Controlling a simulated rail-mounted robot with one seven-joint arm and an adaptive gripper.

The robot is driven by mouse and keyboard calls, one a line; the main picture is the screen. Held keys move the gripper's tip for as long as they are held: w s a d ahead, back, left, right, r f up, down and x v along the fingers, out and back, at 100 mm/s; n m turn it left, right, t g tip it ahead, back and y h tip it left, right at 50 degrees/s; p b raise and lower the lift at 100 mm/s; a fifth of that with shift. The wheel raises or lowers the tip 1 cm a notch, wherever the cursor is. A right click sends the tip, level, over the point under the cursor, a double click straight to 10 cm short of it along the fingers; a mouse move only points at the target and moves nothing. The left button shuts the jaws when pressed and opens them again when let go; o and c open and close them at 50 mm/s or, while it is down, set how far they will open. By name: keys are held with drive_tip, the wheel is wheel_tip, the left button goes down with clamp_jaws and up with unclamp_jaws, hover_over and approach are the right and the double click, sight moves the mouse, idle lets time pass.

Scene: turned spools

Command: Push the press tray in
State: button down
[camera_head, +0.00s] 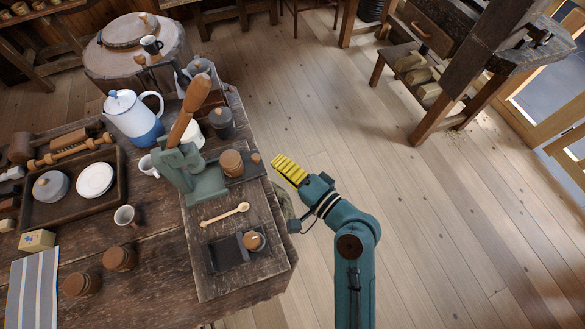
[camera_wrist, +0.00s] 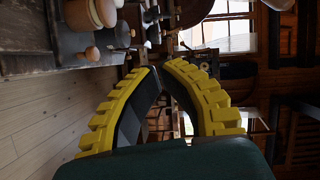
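The green press (camera_head: 200,185) with a long wooden lever (camera_head: 190,108) stands on the workbench. Its dark press tray (camera_head: 256,169) sticks out to the right, bearing a brown wooden piece (camera_head: 231,163) and ending in a small round knob (camera_head: 255,158). In the wrist view the knob (camera_wrist: 92,53) and part of the wooden piece (camera_wrist: 88,14) show at upper left. My gripper (camera_head: 277,160), with yellow ribbed fingers, is just right of the knob, apparently apart from it. In the wrist view its fingertips (camera_wrist: 160,68) come together with nothing between them.
A dark flat holder (camera_head: 226,255) with a round wooden piece (camera_head: 254,241) and a wooden spoon (camera_head: 225,214) lie in front of the press. A white-and-blue pot (camera_head: 132,117) and a dark lidded jar (camera_head: 221,123) stand behind. Open floor lies right of the bench.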

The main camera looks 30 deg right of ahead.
drive_tip(key=s+d+f+m+h+b, duration=0.1)
drive_tip(key=s+d+f+b, duration=0.15)
drive_tip(key=f, duration=0.35)
drive_tip(key=s+d+f+m+h+b, duration=0.1)
drive_tip(key=d+f+b, duration=0.15)
drive_tip(key=f, duration=0.25)
drive_tip(key=w+a+f+b, duration=0.1)
drive_tip(key=w+a+b, duration=0.2)
drive_tip(key=w, duration=0.9)
drive_tip(key=shift+w+a+f, duration=0.15)
drive_tip(key=shift+a, duration=0.25)
